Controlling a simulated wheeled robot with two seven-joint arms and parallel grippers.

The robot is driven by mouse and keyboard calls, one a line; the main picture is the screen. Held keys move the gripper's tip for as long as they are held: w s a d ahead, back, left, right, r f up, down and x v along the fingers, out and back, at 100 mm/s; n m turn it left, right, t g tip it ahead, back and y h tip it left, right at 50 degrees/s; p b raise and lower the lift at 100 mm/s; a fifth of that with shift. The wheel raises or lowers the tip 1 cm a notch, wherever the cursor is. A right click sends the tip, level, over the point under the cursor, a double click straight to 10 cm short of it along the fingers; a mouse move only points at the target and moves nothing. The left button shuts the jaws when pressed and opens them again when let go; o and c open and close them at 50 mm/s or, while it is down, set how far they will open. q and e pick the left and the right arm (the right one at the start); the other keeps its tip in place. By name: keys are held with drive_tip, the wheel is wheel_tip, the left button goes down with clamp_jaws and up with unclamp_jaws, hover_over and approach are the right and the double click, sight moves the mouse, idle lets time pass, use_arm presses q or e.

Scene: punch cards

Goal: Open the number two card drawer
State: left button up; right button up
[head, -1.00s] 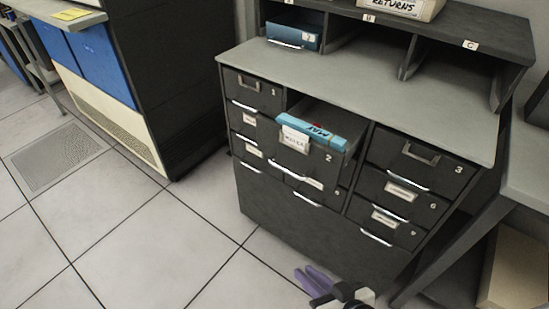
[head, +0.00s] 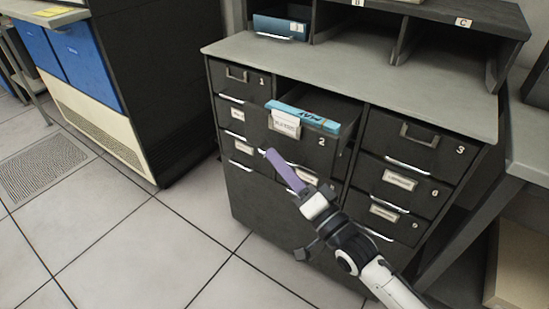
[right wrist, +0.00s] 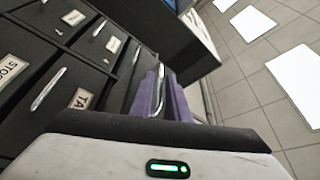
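Drawer two (head: 297,142) is the middle drawer of the top row in the dark card cabinet. It stands pulled out, and a blue card box (head: 305,115) with a white label shows in its top. My right gripper (head: 272,158), with purple fingers, is at the lower left front of this drawer, by its pull bar. In the right wrist view the purple fingers (right wrist: 160,92) are apart, on either side of a shiny pull bar (right wrist: 161,88). I cannot tell whether they touch it. My left gripper is out of view.
Drawer one (head: 240,78) and drawer three (head: 415,142) are shut on either side. A grey counter (head: 350,68) with dark cubbyholes tops the cabinet. A dark machine with blue panels (head: 80,60) stands at the left. The tiled floor (head: 150,240) in front is clear.

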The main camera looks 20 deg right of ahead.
drive_tip(key=shift+x, duration=1)
drive_tip(key=shift+s, duration=0.1)
drive_tip(key=shift+c, duration=0.4)
clamp_jaws()
drive_tip(key=shift+f, duration=0.1)
